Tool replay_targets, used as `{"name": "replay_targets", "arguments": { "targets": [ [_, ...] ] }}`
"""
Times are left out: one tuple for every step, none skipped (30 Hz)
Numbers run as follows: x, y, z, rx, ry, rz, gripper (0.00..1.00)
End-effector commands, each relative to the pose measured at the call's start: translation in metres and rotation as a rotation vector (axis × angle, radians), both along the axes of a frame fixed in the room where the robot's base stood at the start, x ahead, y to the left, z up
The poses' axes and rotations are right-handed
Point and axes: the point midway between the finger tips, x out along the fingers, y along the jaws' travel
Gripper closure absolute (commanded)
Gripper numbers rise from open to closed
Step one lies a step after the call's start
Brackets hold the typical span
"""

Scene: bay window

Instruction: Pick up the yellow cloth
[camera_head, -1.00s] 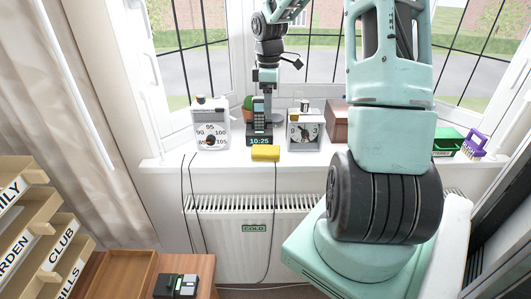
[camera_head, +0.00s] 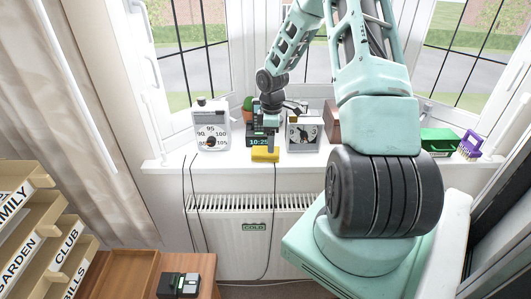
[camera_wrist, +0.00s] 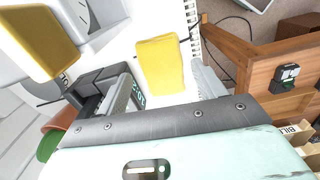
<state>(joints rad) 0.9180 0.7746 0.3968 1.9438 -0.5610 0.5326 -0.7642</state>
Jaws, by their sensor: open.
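The yellow cloth (camera_head: 264,154) lies as a small folded block at the front of the white windowsill, in front of the dark clock stand that reads 10:25 (camera_head: 260,141). In the wrist view the cloth (camera_wrist: 160,66) shows ahead of my gripper (camera_wrist: 166,84), between the two fingers. My gripper (camera_head: 271,142) is open and points down just above the cloth, covering part of it in the head view. I cannot tell whether the fingers touch the cloth.
A green box (camera_head: 438,140) and a purple item (camera_head: 470,145) stand far right. Below are a radiator (camera_head: 240,227) and cables. The sill's front left is clear.

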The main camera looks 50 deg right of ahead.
Motion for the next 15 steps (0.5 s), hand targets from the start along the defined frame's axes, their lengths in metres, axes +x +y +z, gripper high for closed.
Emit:
{"name": "replay_targets", "arguments": {
  "targets": [
    [0.000, 0.002, -0.005, 0.003, 0.004, 0.002, 0.31],
    [0.001, 0.002, -0.009, 0.003, 0.004, 0.001, 0.31],
    [0.003, 0.003, -0.015, 0.003, 0.004, 0.003, 0.31],
    [0.003, 0.003, -0.018, 0.003, 0.003, 0.002, 0.31],
    [0.003, 0.003, -0.023, 0.003, 0.004, 0.001, 0.31],
    [0.003, 0.002, -0.029, 0.002, 0.003, 0.001, 0.31],
    [0.003, 0.002, -0.032, 0.002, 0.003, 0.002, 0.31],
    [0.003, 0.002, -0.035, 0.002, 0.003, 0.001, 0.31],
    [0.004, 0.002, -0.038, 0.001, 0.002, 0.000, 0.31],
    [0.004, 0.002, -0.040, 0.000, 0.001, 0.000, 0.31],
    [0.004, 0.002, -0.041, 0.000, 0.001, 0.000, 0.31],
    [0.004, 0.002, -0.042, 0.000, 0.000, 0.000, 0.31],
    [0.004, 0.002, -0.042, 0.000, 0.000, 0.000, 0.31],
    [0.004, 0.002, -0.042, 0.000, 0.000, 0.000, 0.31],
    [0.004, 0.001, -0.042, 0.000, 0.000, 0.000, 0.31]
  ]
}}
